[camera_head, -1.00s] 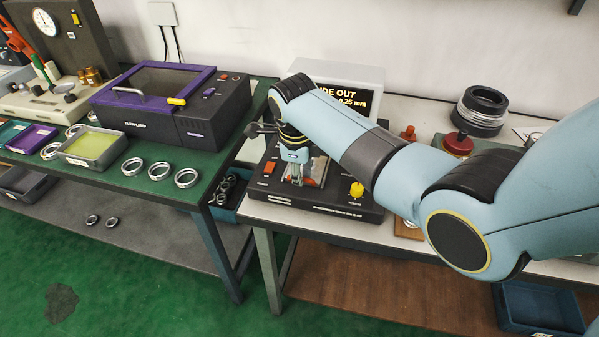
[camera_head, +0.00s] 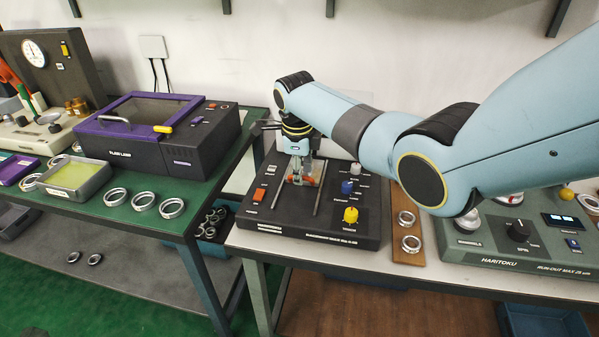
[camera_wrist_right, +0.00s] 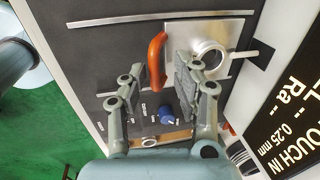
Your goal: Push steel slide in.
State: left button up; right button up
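The steel slide (camera_wrist_right: 232,28) is a pale plate on two rails. In the right wrist view it lies at the rail end nearest the display housing, with a steel ring (camera_wrist_right: 208,52) on it and an upright orange handle (camera_wrist_right: 157,60) at its outer edge. The handle also shows in the head view (camera_head: 306,181), low by my fingers. My right gripper (camera_wrist_right: 160,76) is open, its fingers apart on either side of the handle, with gaps visible. In the head view my right gripper (camera_head: 298,172) points down over the black tester (camera_head: 340,240). My left gripper is out of view.
Yellow (camera_head: 351,215) and blue (camera_head: 347,187) knobs and an orange switch (camera_head: 259,195) stand on the tester. A wooden strip with rings (camera_head: 408,225) and a grey-green instrument (camera_head: 490,250) lie right. A purple-lidded box (camera_head: 150,130) stands on the left table.

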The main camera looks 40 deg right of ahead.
notch_tip(320, 180, up, 12)
jog(key=s+a, duration=0.1)
jog(key=shift+s+a+f, duration=0.15)
jog(key=shift+s+a, duration=0.1)
jog(key=shift+a, duration=0.05)
dwell(0.3)
dwell(0.7)
